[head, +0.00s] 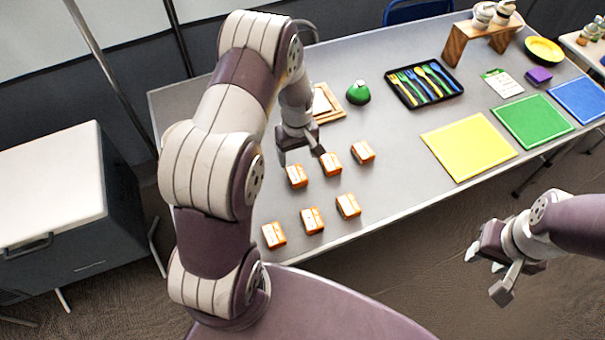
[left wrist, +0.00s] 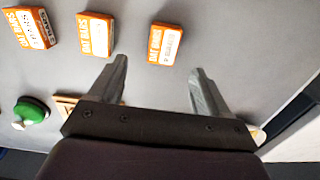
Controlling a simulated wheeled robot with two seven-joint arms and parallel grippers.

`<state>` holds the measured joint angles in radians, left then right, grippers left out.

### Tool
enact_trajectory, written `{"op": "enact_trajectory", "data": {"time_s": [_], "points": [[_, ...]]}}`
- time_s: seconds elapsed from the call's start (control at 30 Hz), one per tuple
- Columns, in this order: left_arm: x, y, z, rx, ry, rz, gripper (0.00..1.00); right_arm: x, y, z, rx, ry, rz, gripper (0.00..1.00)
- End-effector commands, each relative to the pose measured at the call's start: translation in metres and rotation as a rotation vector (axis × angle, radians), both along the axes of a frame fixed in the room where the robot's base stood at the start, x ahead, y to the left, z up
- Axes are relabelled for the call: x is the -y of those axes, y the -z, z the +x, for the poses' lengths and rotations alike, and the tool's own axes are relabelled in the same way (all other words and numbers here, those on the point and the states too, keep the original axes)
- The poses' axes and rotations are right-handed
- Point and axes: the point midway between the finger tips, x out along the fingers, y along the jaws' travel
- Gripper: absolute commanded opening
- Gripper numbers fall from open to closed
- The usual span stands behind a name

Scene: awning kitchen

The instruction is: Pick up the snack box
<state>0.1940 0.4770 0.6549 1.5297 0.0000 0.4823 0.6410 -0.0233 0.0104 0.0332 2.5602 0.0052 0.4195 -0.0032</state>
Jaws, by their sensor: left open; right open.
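Several orange and white snack boxes stand in two rows on the grey table; the back row has a left box (head: 296,176), a middle box (head: 331,164) and a right box (head: 362,152). My left gripper (head: 302,157) is open and empty, just above and behind the back row's left box. In the left wrist view, one snack box (left wrist: 165,44) lies ahead of the open fingers (left wrist: 158,68), apart from them. Two more boxes (left wrist: 96,34) show to its left. My right gripper (head: 487,273) is open and empty, off the table's front edge.
A green object (head: 358,92) and a wooden board (head: 327,104) are behind the boxes. A black cutlery tray (head: 447,92), yellow mat (head: 468,147), green mat (head: 533,121) and blue mat (head: 578,100) lie to the right. A white-topped cooler (head: 50,185) stands left of the table.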

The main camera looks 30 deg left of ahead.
Motion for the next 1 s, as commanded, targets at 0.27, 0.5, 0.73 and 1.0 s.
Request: {"op": "enact_trajectory", "data": {"time_s": [0.27, 0.5, 0.73, 1.0], "points": [[-0.001, 0.039, -0.004, -0.002, 0.002, -0.001, 0.78, 0.000, -0.005, 0.000, 0.000, 0.000, 0.000, 0.43], [-0.002, 0.077, -0.007, 0.001, 0.004, 0.000, 0.78, 0.000, -0.008, 0.000, 0.000, 0.000, 0.000, 0.43], [-0.002, 0.079, -0.007, 0.003, 0.004, 0.000, 0.74, 0.000, -0.007, 0.000, 0.000, 0.000, 0.000, 0.43], [-0.002, 0.078, -0.007, 0.003, 0.004, 0.000, 0.17, 0.000, -0.007, 0.000, 0.000, 0.000, 0.000, 0.43]]}}
